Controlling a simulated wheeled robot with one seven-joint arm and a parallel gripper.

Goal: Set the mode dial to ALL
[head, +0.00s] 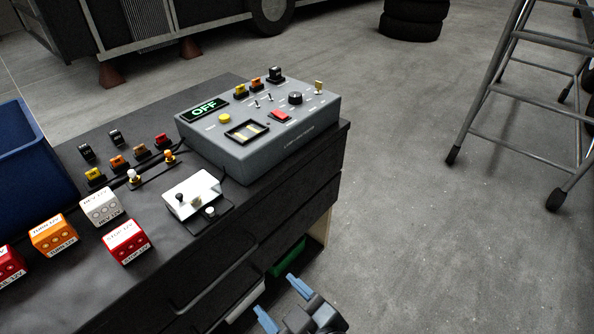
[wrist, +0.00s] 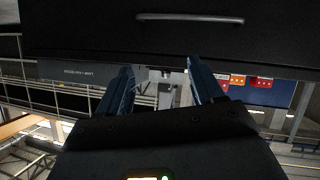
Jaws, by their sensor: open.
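The mode dial (head: 295,97) is a round black knob on the sloped top of the grey control box (head: 300,132). Its pointer and the labels around it are too small to read. A display (head: 205,110) on the box reads OFF in green. My gripper (head: 278,300) is at the bottom of the head view, in front of the bench and well apart from the dial. Its two blue fingers are spread with nothing between them. In the wrist view my gripper (wrist: 160,85) is also open, facing the dark bench drawers; the dial is not visible there.
The box also carries a red switch (head: 279,115), a yellow button (head: 224,118) and small toggles. A white unit (head: 192,196), labelled red, orange and white blocks and a blue bin (head: 30,160) share the black bench (head: 100,290). A stepladder (head: 480,100) stands right; the floor between is clear.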

